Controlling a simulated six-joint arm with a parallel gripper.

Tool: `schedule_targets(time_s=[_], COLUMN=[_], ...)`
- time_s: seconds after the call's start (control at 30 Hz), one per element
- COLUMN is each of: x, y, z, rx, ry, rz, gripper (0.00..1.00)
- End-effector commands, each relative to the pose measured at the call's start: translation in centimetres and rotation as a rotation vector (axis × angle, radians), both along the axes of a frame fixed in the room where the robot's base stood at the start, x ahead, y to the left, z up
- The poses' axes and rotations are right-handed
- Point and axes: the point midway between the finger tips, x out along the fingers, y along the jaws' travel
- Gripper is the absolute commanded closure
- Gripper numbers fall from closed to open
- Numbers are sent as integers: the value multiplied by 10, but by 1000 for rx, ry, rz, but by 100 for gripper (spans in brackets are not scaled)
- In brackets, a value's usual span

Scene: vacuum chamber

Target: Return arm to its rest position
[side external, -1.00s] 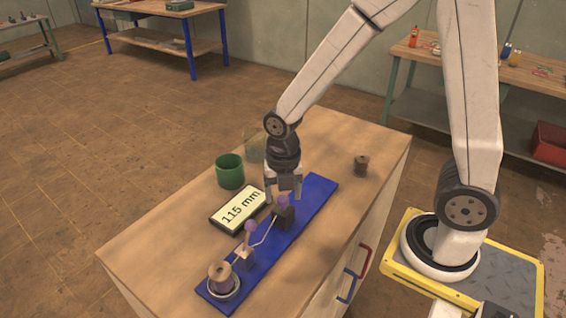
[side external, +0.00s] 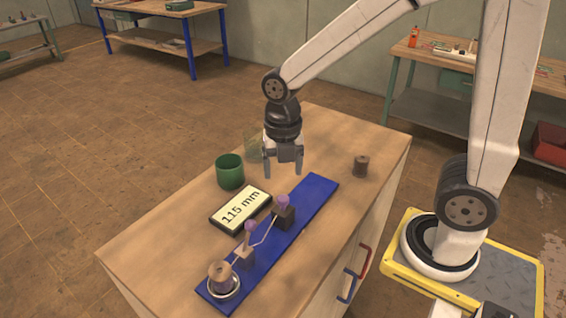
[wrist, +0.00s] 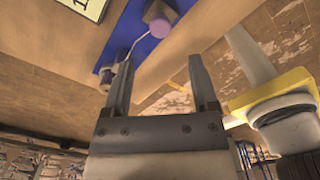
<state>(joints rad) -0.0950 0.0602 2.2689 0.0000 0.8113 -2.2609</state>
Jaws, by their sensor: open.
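My gripper (side external: 283,172) hangs above the wooden bench top (side external: 330,135) with its two fingers apart and nothing between them. In the wrist view my gripper (wrist: 164,78) also shows open and empty, with the blue base (wrist: 122,35) and a purple knob (wrist: 158,22) beyond the fingertips. In the side view the blue base (side external: 318,192) lies on the bench below and apart from the fingers. It carries a dark block (side external: 286,217), purple knobs, a thin linkage and a brown spool-like piece (side external: 221,274) in a round holder at its near end.
A display reading 115 mm (side external: 241,209) lies beside the blue base. A green cup (side external: 229,171) and a clear container (side external: 254,147) stand behind it. A brown spool (side external: 361,166) stands at the bench's right. The space around the raised gripper is free.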

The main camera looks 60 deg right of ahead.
Motion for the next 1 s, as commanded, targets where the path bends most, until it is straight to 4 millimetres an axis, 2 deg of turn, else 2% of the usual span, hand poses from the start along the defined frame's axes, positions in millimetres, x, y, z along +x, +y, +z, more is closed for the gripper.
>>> schedule_targets(time_s=[0.2, 0.37, 0.57, 1.0], x=[0, -2, -5, -13], y=[0, -2, -5, -14], z=[-1, -3, -9, -24], rx=[0, 2, 9, 56], ry=[-1, -10, -32, -88], rz=[-20, -113, -349, -1011], gripper=[24, 24, 24, 24])
